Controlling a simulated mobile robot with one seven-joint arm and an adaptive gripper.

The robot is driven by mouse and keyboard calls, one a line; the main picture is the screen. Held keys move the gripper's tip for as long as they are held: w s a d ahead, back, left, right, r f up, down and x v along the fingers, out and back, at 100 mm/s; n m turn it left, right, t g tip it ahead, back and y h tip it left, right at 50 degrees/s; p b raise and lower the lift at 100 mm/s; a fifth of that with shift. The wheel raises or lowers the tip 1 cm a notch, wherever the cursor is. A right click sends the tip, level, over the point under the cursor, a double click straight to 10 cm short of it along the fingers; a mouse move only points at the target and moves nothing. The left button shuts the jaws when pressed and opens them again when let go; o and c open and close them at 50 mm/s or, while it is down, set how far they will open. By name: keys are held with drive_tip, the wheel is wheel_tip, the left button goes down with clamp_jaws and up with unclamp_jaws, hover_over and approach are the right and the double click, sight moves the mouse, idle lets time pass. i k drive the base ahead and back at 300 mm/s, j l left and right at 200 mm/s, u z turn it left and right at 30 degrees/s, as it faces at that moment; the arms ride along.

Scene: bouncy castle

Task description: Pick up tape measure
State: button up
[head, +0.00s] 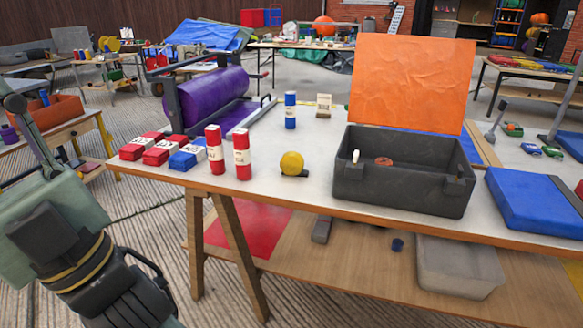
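A round yellow thing with a dark foot (291,163) stands on the white worktable (300,208) near its front edge, left of the dark grey crate. It looks like the tape measure, though it is small in the head view. My gripper (130,295) is at the lower left, in front of the table and well apart from the yellow thing. It points downward, and its lower end is cut off by the picture edge. I cannot see whether it is open or holds anything.
Red and blue packs (163,150) and two red-and-white cylinders (242,154) stand left of the yellow thing. A blue cylinder (290,110) is behind it. The dark grey crate (400,190) and blue case (535,202) are right. A purple roll (213,98) lies behind.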

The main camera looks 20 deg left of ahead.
sight(292, 163)
drive_tip(key=i+l, duration=0.85)
drive_tip(key=i+u, duration=0.1)
drive_tip(key=u, duration=0.35)
drive_tip(key=l+u, duration=0.1)
drive_tip(key=u, duration=0.35)
drive_tip(key=i+l+u, duration=0.1)
drive_tip(key=u, duration=1.25)
